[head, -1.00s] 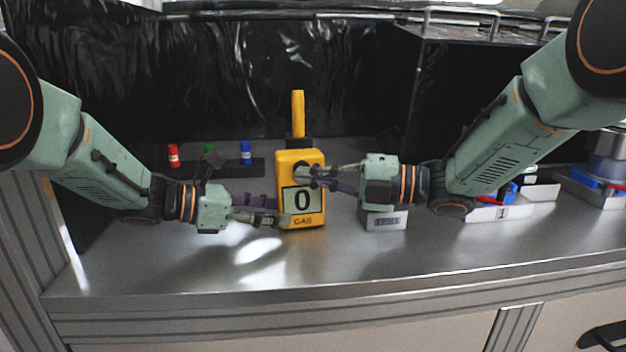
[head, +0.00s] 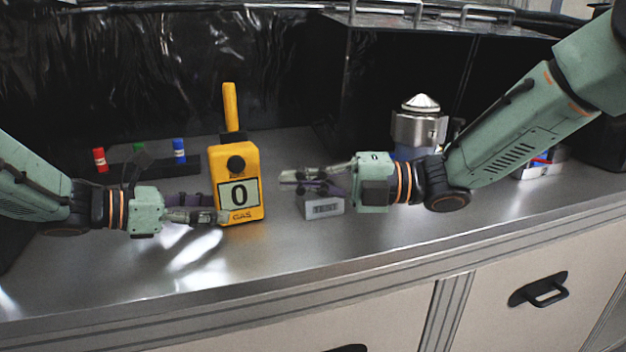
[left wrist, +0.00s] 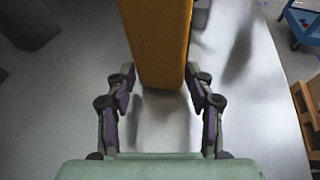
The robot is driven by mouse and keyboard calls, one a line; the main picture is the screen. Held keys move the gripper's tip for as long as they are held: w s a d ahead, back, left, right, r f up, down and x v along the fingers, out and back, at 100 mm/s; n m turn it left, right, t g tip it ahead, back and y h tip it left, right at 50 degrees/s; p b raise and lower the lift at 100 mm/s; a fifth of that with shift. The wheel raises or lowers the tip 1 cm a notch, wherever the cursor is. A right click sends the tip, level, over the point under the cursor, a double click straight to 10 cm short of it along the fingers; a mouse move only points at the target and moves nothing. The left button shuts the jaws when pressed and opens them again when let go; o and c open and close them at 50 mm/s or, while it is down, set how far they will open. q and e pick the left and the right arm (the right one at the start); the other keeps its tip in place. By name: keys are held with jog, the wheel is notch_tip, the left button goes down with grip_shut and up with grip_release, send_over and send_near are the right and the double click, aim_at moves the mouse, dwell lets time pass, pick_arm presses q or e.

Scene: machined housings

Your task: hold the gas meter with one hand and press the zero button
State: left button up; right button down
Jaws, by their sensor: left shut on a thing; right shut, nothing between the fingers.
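The yellow gas meter (head: 217,158) stands upright on the metal bench. Its screen (head: 239,193) reads 0, with the word GAS below it. The round dark button (head: 235,163) above the screen is in plain sight and nothing touches it. My left gripper (head: 217,211) is shut on the meter's lower left side. In the left wrist view the meter's orange-yellow body (left wrist: 160,40) rises between the two fingers. My right gripper (head: 284,181) is shut and empty, to the right of the meter and apart from it.
A small grey box marked TEST (head: 324,208) sits below and behind my right gripper. A dark rack (head: 150,168) with red, green and blue capped pieces stands behind my left gripper. A metal canister (head: 418,128) stands at the back right. The bench front is clear.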

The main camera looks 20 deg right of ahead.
jog(key=shift+v, duration=1.1)
pick_arm(q)
jog(key=o, duration=0.9)
jog(key=shift+o, duration=0.2)
jog(key=shift+a, duration=0.15)
jog(key=v, duration=0.7)
jog(key=shift+s+a+r, duration=0.1)
jog(key=shift+r, duration=0.05)
